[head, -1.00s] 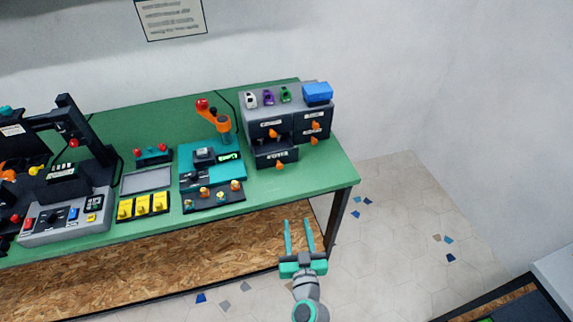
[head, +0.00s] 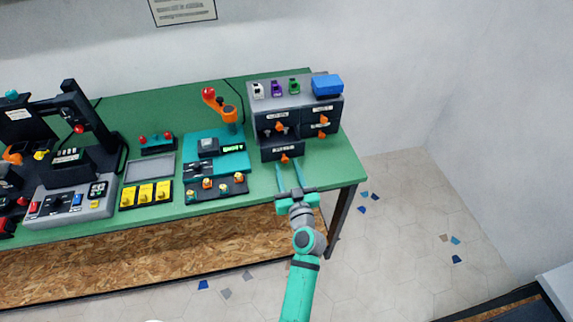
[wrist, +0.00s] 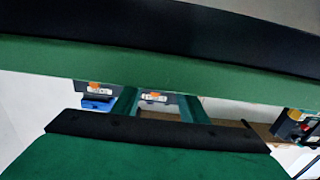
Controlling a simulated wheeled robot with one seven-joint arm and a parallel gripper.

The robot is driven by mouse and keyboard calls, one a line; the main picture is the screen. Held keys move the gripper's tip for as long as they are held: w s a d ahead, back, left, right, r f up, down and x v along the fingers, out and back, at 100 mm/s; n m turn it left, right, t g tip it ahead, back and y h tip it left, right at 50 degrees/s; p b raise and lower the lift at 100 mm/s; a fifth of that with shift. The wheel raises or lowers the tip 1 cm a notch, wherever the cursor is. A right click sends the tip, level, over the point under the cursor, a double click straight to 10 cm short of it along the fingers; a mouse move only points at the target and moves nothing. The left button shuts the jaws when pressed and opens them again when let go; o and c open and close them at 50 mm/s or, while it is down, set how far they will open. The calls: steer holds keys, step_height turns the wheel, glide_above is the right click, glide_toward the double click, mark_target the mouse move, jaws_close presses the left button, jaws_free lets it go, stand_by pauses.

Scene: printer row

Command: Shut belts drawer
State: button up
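A grey drawer cabinet (head: 333,112) stands at the right end of the green bench, with orange knobs on its labelled drawers. The lower left drawer (head: 270,155) sticks out in front of the others; its label is too small to read surely. Its orange knob (head: 285,158) faces the bench front. My gripper (head: 287,166) is open and empty, its two teal fingers spread just in front of this drawer, near the knob. I cannot tell whether they touch it. In the wrist view, an orange knob and white label (wrist: 153,97) show between the fingers (wrist: 158,104).
A blue box (head: 327,85) and small coloured items lie on the cabinet. Left of it are an orange lever (head: 222,105), a teal device (head: 233,139) and a dark strip of knobs (head: 216,188). The green bench top (head: 338,172) is bare right of the drawer.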

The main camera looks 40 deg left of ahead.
mark_target(285, 162)
steer(key=shift+x, duration=1.1)
jaws_close()
steer(key=shift+x, duration=2.1)
jaws_free()
